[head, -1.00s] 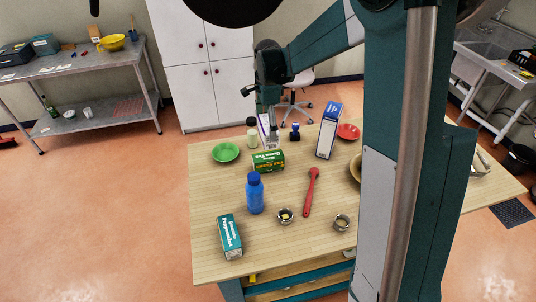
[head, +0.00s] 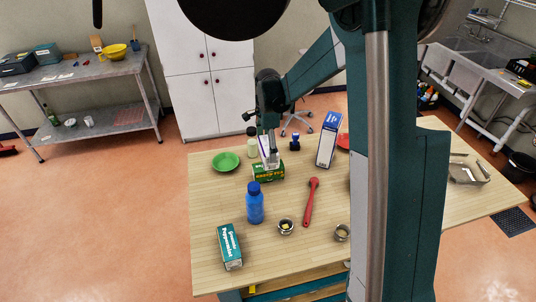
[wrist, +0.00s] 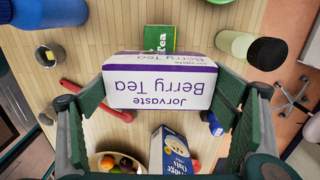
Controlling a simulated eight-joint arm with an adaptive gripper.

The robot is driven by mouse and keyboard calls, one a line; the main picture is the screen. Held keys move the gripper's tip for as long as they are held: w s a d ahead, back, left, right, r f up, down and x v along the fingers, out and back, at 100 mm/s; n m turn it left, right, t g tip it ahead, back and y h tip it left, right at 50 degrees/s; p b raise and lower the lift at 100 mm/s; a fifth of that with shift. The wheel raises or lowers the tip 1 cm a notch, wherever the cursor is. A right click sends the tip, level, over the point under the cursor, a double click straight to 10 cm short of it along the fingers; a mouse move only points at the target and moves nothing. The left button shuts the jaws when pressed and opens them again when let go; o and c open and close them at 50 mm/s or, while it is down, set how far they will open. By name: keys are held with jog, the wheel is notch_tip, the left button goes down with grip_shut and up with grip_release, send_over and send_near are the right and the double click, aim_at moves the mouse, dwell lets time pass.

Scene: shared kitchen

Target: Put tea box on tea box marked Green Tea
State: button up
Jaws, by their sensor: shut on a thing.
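My gripper (wrist: 160,105) is shut on a white and purple Berry Tea box (wrist: 160,80), with one finger on each end of it. In the head view, the Berry Tea box (head: 270,151) is partly hidden by my gripper (head: 270,158). The green tea box with yellow lettering (head: 268,174) lies on the table just below the held box. In the wrist view, the Green Tea box (wrist: 160,38) shows past the held box's edge and is partly covered by it. I cannot tell whether the two boxes touch.
A blue bottle (head: 255,204), a green bowl (head: 226,161) and a pale bottle with a dark cap (head: 251,145) stand around the Green Tea box. A red spoon (head: 310,203) and tall blue-white box (head: 327,140) are to the right. A Peppermint box (head: 230,246) stands front left.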

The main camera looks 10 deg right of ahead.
jog(key=shift+f, duration=2)
jog(key=shift+f, duration=0.15)
jog(key=o, duration=1)
jog(key=shift+c, duration=0.2)
jog(key=shift+r, duration=0.2)
jog(key=shift+r, duration=6)
